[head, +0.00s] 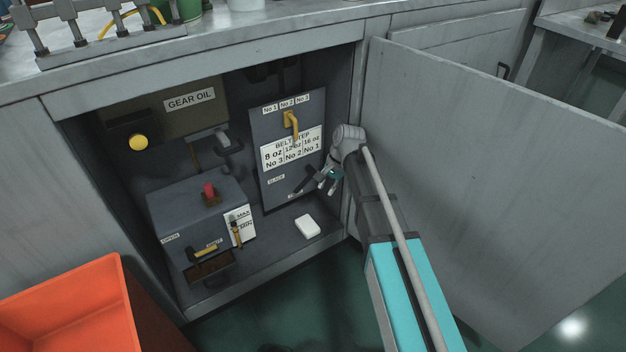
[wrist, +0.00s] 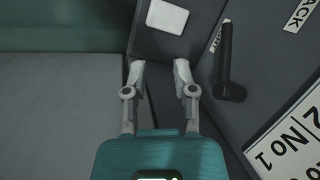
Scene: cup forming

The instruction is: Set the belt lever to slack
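The black belt lever (head: 304,180) is on the lower part of the dark panel (head: 263,115) inside the cabinet. Its arm slants down and left towards a small lower label (head: 295,196), too small to read. The SLACK label (head: 276,179) lies up and left of the lever's end. In the wrist view the lever (wrist: 226,55) is right of my fingers, and part of the SLACK label (wrist: 299,16) shows at top right. My gripper (head: 327,183) is open and empty, just right of the lever and apart from it; its spread fingers show in the wrist view (wrist: 159,70).
A white block (head: 307,226) lies on the cabinet floor below the panel. A yellow handle (head: 291,123) is higher on the panel. A grey box with a red knob (head: 209,191) stands left. The open cabinet door (head: 480,170) is close right of my arm.

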